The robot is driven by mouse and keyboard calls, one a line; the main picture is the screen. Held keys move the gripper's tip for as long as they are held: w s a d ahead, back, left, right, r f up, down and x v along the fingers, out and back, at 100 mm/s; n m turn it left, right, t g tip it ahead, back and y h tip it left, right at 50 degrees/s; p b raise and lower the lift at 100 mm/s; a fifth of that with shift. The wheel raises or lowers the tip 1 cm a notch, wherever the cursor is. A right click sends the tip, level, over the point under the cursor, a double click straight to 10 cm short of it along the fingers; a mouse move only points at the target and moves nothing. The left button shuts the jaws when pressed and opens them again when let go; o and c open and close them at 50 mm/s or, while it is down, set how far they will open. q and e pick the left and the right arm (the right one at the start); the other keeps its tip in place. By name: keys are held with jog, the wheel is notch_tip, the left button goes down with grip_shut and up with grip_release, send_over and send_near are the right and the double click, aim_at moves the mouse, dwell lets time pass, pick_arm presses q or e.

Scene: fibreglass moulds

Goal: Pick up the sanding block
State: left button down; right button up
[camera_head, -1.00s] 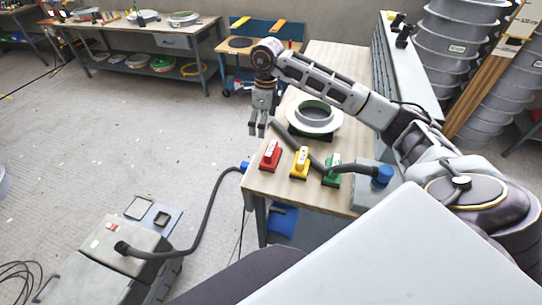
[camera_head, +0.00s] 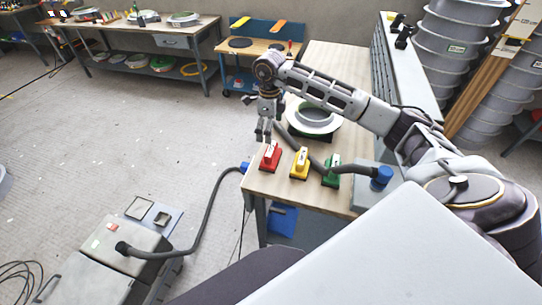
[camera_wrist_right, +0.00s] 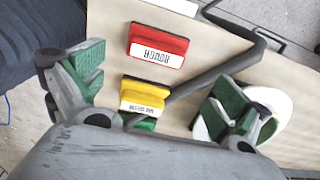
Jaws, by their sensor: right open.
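Three sanding blocks stand in a row on the wooden bench (camera_head: 327,202): red (camera_head: 270,157), yellow (camera_head: 300,163) and green (camera_head: 332,172). My right gripper (camera_head: 265,139) points down just above the red block, open and empty. In the right wrist view, the red block (camera_wrist_right: 158,47), with a white label, lies beyond and between the parted green-padded fingers. The yellow block (camera_wrist_right: 143,97) lies nearer the palm, and the green block is mostly hidden by the gripper body. My left gripper is not in view.
A white ring mould (camera_head: 314,117) stands behind the blocks. A dark hose (camera_head: 346,169) runs across the bench past the blocks to a blue fitting (camera_head: 381,177) on a grey box. A grey machine (camera_head: 123,250) stands on the floor at left.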

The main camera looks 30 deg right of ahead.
aim_at(271, 148)
jog(key=shift+f+p, duration=0.3)
jog(key=shift+f, duration=2.15)
jog(key=shift+f, duration=0.1)
jog(key=shift+s+f+p, duration=0.2)
jog(key=shift+f+p, duration=0.2)
jog(key=shift+f, duration=0.45)
jog(key=shift+s+f+p, duration=0.15)
jog(key=shift+f+p, duration=0.25)
jog(key=shift+f, duration=1.25)
jog(key=c, duration=0.9)
